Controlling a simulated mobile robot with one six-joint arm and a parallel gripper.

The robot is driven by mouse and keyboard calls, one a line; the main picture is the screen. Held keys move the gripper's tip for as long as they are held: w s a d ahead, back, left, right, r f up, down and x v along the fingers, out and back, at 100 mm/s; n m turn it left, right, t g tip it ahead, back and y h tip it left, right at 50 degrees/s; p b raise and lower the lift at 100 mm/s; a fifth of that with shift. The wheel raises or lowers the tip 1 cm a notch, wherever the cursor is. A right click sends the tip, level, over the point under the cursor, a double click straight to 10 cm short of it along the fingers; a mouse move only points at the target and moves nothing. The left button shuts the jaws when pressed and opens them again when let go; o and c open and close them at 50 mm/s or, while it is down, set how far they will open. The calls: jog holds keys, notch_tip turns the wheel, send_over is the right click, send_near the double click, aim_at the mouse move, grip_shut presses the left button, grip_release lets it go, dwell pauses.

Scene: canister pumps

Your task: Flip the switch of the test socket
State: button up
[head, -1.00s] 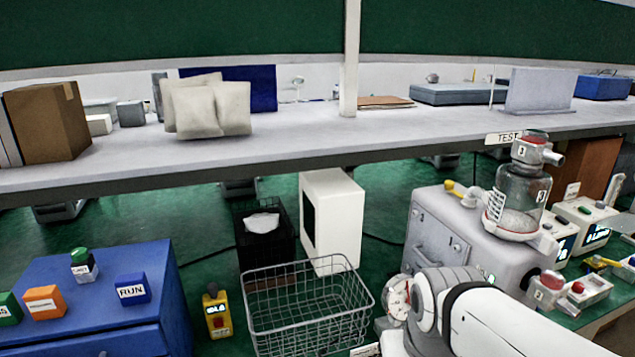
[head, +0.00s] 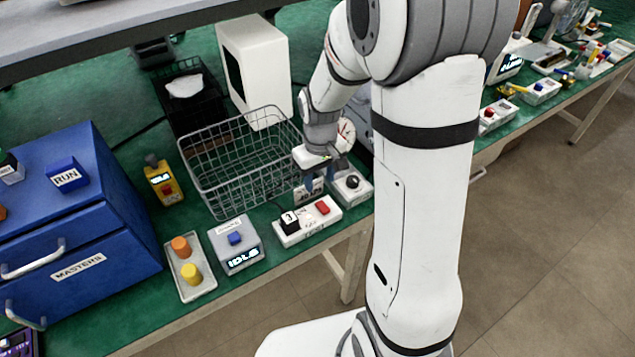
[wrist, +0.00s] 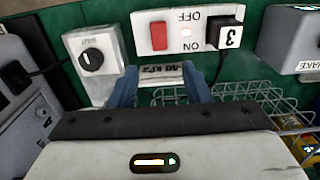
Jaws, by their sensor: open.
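In the head view the red switch (head: 322,208) is right of the plug (head: 289,222). My gripper (head: 313,186) is open with blue fingers, just behind the socket. In the wrist view my gripper (wrist: 160,88) points at the socket, its fingertips short of the switch, with nothing held.
A white dial box (head: 351,186) stands right of the socket. A wire basket (head: 240,160) is behind and left. A grey box with a blue button (head: 237,245) is left. A small label plate (wrist: 160,75) shows between my fingers. Open floor lies in front of the bench.

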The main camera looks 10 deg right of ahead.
aim_at(319, 202)
notch_tip(319, 202, down, 8)
jog(key=shift+w+f, duration=0.1)
jog(key=shift+w, duration=0.05)
dwell(0.3)
jog(key=shift+c, duration=0.2)
